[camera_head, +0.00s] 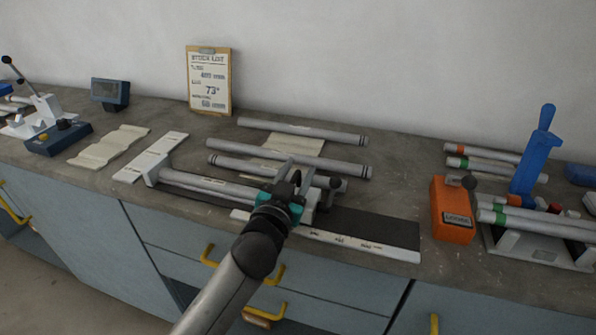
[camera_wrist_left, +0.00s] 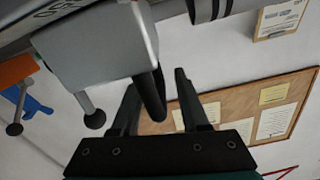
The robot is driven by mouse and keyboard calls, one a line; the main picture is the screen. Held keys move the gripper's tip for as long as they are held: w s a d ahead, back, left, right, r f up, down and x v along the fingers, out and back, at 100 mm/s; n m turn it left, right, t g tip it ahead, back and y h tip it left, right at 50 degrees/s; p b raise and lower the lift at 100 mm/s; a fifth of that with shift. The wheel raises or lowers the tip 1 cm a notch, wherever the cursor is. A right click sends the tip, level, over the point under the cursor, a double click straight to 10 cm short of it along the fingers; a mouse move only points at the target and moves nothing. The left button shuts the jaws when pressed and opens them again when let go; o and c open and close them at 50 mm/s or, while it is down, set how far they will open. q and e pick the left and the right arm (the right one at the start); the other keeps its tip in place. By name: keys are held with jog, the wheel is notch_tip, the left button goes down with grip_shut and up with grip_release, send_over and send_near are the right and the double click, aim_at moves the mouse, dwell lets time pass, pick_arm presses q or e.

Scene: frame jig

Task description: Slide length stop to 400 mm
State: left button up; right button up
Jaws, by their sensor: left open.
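The length stop (camera_head: 308,208) is a pale grey block on the dark rail of the jig (camera_head: 378,228). A white scale strip (camera_head: 345,243) runs along the rail's front; its figures are too small to read. My left gripper (camera_head: 296,172) is at the stop and hides part of it. In the left wrist view the grey stop block (camera_wrist_left: 100,45) fills the upper left, with a dark handle (camera_wrist_left: 151,98) and a small round-ended lever (camera_wrist_left: 93,115). My left gripper (camera_wrist_left: 158,95) is open, with the handle between its fingers; contact cannot be told. My right gripper is out of view.
A grey tube (camera_head: 215,183) lies in the jig left of the stop. Loose tubes (camera_head: 300,131) lie behind it. An orange box (camera_head: 452,210) and a rack with a blue lever (camera_head: 530,160) stand to the right. A clipboard (camera_head: 209,80) leans on the wall.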

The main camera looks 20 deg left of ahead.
pick_arm(q)
jog(key=shift+c, duration=0.2)
grip_shut()
dwell(1.1)
